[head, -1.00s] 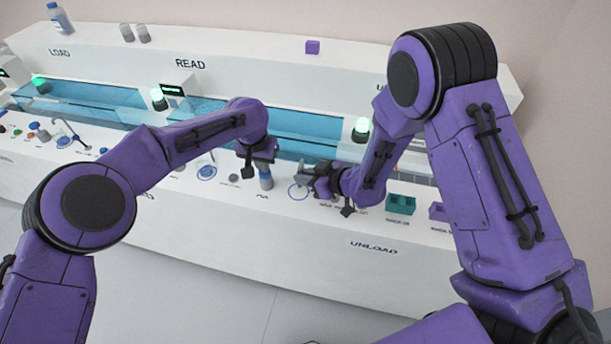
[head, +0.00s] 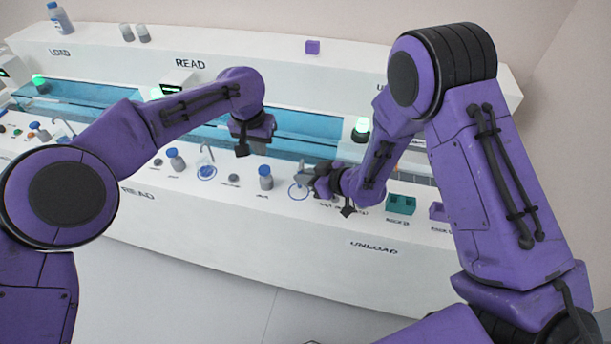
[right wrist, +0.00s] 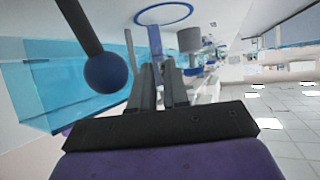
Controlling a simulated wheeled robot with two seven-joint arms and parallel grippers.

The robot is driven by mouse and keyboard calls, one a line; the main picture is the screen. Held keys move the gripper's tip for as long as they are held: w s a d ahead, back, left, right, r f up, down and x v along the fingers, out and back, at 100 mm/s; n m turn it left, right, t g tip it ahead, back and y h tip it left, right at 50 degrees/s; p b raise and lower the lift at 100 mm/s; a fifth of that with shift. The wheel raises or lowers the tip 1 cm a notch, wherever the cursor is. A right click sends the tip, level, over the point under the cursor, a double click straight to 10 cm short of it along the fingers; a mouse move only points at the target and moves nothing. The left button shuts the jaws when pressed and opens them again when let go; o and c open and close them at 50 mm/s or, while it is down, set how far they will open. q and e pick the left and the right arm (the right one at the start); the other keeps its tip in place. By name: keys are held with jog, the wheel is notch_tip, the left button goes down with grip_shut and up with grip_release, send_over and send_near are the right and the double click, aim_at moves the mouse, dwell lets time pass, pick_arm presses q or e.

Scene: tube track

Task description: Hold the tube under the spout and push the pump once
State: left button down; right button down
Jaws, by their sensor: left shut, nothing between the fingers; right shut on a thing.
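My right gripper (head: 318,180) is at the blue ring (head: 299,192) on the bench front. In the right wrist view its fingers (right wrist: 156,82) are shut on a blue tube (right wrist: 155,42), below the ring (right wrist: 163,14) in the picture. The pump (head: 265,177), a blue-topped grey cylinder, stands left of the ring. My left gripper (head: 241,148) is shut and empty, above and left of the pump, apart from it. In the head view my right gripper hides the tube.
Another pump (head: 175,160) and a spout over a ring (head: 206,171) stand further left. A blue trough (head: 305,130) runs behind.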

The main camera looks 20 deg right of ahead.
pick_arm(q)
jog(key=shift+r, duration=0.2)
pick_arm(e)
jog(key=shift+s+a, duration=0.1)
pick_arm(q)
jog(key=shift+r, duration=0.15)
pick_arm(e)
jog(key=shift+s+a, duration=0.4)
jog(key=shift+s, duration=0.2)
pick_arm(q)
jog(key=shift+r+p, duration=0.15)
jog(key=shift+p, duration=0.15)
pick_arm(e)
jog(key=shift+s+a+r, duration=0.1)
jog(key=shift+s+a, duration=0.5)
jog(key=shift+s, duration=0.3)
jog(key=shift+s+a, duration=0.6)
jog(key=shift+s, duration=0.3)
